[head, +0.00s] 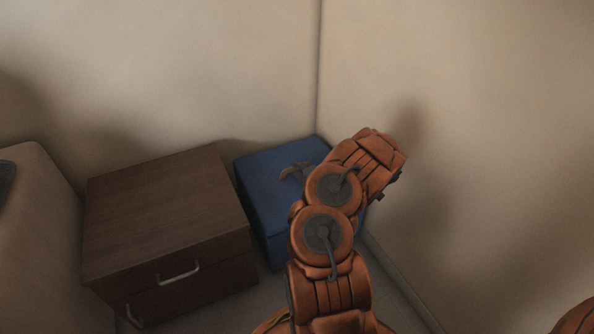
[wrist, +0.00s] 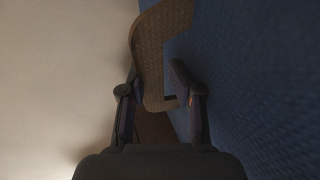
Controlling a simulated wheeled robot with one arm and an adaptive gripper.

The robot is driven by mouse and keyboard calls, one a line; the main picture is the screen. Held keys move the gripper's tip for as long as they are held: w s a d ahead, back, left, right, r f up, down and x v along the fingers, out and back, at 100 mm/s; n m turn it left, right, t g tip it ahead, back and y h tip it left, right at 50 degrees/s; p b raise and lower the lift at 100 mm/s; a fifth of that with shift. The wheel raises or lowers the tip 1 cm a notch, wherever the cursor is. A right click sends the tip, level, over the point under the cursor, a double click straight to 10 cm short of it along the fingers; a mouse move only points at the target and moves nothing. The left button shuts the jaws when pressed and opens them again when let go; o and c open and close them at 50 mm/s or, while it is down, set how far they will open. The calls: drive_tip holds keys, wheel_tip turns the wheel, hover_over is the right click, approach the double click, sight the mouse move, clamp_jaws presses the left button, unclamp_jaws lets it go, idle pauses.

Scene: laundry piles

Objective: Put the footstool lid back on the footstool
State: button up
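The blue footstool (head: 265,213) stands in the room corner, its right side largely hidden by my arm. Its flat blue top, the lid (head: 262,166), lies over the box; no clear gap shows. A curved brown strap handle (head: 296,170) rises from the lid. In the wrist view, the handle (wrist: 160,50) loops up between the fingers of my gripper (wrist: 155,72), and the lid's woven blue surface (wrist: 255,80) fills the right. The fingers are apart, one on each side of the handle; contact is unclear. In the head view, my arm hides the gripper.
A dark brown drawer cabinet (head: 165,215) with a metal pull stands close left of the footstool. Beige walls (head: 450,90) meet behind the footstool and run close on its right. A pale upholstered piece (head: 40,240) is at the far left. Little floor is free.

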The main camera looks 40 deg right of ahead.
drive_tip(key=v, duration=1.2)
idle(0.6)
